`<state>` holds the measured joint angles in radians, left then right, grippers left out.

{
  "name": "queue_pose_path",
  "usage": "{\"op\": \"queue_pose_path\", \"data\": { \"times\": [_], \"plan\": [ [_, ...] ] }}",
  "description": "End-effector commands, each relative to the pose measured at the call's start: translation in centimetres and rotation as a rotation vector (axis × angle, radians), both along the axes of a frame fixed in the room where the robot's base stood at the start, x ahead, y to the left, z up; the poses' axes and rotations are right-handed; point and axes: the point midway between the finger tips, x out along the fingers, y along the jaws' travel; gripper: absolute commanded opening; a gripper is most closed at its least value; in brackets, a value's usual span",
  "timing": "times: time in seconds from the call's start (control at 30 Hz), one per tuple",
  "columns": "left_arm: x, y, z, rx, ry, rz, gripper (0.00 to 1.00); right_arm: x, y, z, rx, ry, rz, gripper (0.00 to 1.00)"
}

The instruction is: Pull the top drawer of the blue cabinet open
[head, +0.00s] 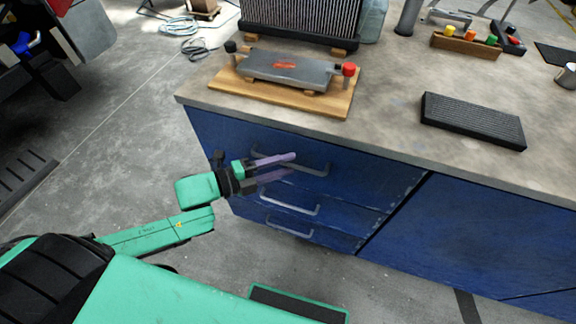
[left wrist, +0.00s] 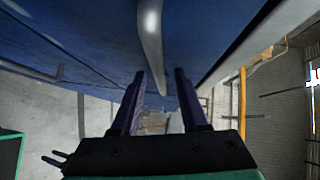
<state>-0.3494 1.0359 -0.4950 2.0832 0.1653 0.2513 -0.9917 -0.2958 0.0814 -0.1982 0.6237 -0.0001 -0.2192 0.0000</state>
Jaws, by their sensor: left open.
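The blue cabinet (head: 400,235) stands under a grey worktop, with several drawers on its left side. The top drawer (head: 235,136) looks shut, its front flush with the cabinet. Its grey bar handle (head: 318,172) is partly hidden by my left gripper (head: 293,164). The gripper is open, with its purple-tinted fingers pointing at the handle. In the left wrist view the handle (left wrist: 151,40) runs down between the two fingertips of my left gripper (left wrist: 160,78). I see no contact, and cannot tell how deep the bar sits between them. My right gripper is not in view.
Lower drawer handles (head: 290,204) sit below the top one. On the worktop (head: 385,150) lie a wooden board (head: 225,88) with a metal plate, a black ribbed block (head: 472,122) and a radiator (head: 300,18).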

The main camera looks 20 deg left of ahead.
Motion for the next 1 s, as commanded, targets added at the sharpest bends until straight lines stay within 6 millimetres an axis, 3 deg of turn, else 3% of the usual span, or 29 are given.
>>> {"op": "queue_pose_path", "data": {
  "times": [0.37, 0.4, 0.5, 0.53, 1.0],
  "plan": [
    [0.83, -1.04, -0.12, 0.001, 0.001, -0.001, 0.44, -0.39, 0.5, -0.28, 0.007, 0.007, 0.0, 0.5],
    [0.83, -1.02, -0.12, 0.001, 0.001, -0.001, 0.4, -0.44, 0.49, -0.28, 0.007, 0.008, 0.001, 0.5],
    [0.82, -1.02, -0.12, 0.001, 0.001, -0.001, 0.02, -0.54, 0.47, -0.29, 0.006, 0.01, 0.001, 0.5],
    [0.82, -1.02, -0.12, 0.001, 0.001, -0.001, 0.0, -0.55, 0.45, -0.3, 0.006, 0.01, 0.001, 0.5],
    [0.82, -0.99, -0.14, 0.001, 0.0, -0.001, 0.0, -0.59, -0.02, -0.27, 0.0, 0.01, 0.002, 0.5]
  ]
}}
